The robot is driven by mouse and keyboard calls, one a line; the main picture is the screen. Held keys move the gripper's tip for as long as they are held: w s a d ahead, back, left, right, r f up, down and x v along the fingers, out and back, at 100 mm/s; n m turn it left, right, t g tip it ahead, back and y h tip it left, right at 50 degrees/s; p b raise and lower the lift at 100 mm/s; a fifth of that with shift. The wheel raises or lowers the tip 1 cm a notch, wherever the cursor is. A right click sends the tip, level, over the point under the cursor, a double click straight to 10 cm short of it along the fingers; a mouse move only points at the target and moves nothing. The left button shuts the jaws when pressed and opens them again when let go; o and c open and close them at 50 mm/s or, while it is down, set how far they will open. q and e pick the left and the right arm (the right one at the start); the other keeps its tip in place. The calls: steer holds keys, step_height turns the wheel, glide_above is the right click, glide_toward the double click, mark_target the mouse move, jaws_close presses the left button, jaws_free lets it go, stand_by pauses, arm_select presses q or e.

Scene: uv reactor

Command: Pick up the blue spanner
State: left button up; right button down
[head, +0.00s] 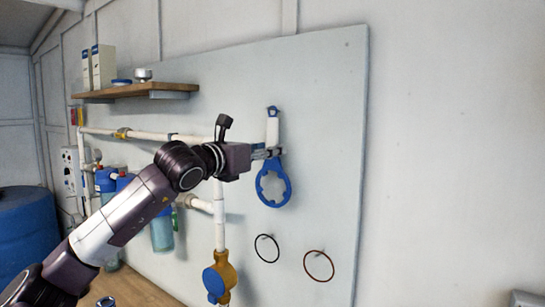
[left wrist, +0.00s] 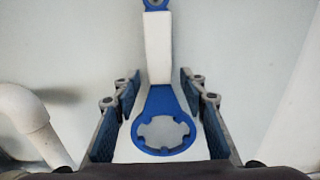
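The blue spanner (head: 273,184) hangs upright on the grey wall board, with a white handle and a blue notched ring at its lower end. In the left wrist view the spanner (left wrist: 158,50) runs down the middle, its ring towards me. My left gripper (head: 268,153) is at the spanner, around the height where the handle meets the ring. In the left wrist view my left gripper (left wrist: 160,85) is open, with one finger on each side of the spanner and a visible gap on both sides. My right gripper is not in view.
A black ring (head: 267,248) and a brown ring (head: 319,266) hang on the board (head: 335,130) below the spanner. White pipes (head: 219,220) with a yellow-and-blue valve (head: 219,278) run left of it. A wooden shelf (head: 135,90) holds boxes. A blue barrel (head: 25,235) stands far left.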

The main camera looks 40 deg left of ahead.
arm_select(q)
jaws_close()
steer(key=shift+r, duration=0.2)
stand_by(0.3)
